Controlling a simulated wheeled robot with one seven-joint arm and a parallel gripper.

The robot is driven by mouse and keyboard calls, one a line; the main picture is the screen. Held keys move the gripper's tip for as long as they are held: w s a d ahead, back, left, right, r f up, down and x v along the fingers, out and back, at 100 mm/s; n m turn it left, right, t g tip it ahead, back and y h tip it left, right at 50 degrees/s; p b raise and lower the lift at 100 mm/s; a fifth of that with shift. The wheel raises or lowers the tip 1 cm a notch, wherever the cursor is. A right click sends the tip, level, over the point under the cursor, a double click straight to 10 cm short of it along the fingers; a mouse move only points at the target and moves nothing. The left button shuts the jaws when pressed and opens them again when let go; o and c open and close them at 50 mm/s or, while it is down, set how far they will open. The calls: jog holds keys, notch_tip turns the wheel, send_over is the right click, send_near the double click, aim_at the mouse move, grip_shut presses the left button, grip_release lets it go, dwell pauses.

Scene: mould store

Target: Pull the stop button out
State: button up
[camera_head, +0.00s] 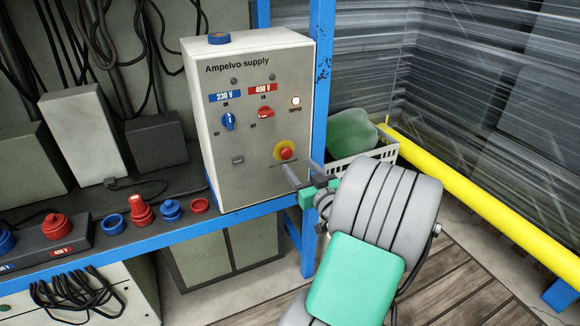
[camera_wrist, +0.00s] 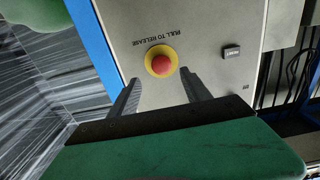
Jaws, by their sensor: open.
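The stop button (camera_head: 286,153) is a red knob on a yellow disc, low on the right of the front of the Ampelvo supply box (camera_head: 225,170). In the wrist view the stop button (camera_wrist: 162,64) lies just beyond the fingertips, under the words "PULL TO RELEASE". My gripper (camera_head: 298,176) is in front of the box, a little below the button in the head view. In the wrist view my gripper (camera_wrist: 160,78) is open, with one finger on each side of the button's line. Nothing is between the fingers. Whether they touch the panel cannot be told.
The box stands on a blue-framed shelf (camera_head: 165,237). A blue knob (camera_head: 228,121), a red knob (camera_head: 265,112) and a lit white lamp (camera_head: 296,101) are above the button. A crate (camera_head: 365,158) with a green object (camera_head: 351,131) stands to the right. Several red and blue plugs lie left.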

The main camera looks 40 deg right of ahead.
aim_at(288, 154)
jog(key=x, duration=0.6)
jog(key=shift+w+r, duration=0.1)
jog(key=shift+w, duration=0.2)
jog(key=shift+c, duration=0.4)
grip_shut()
dwell(0.6)
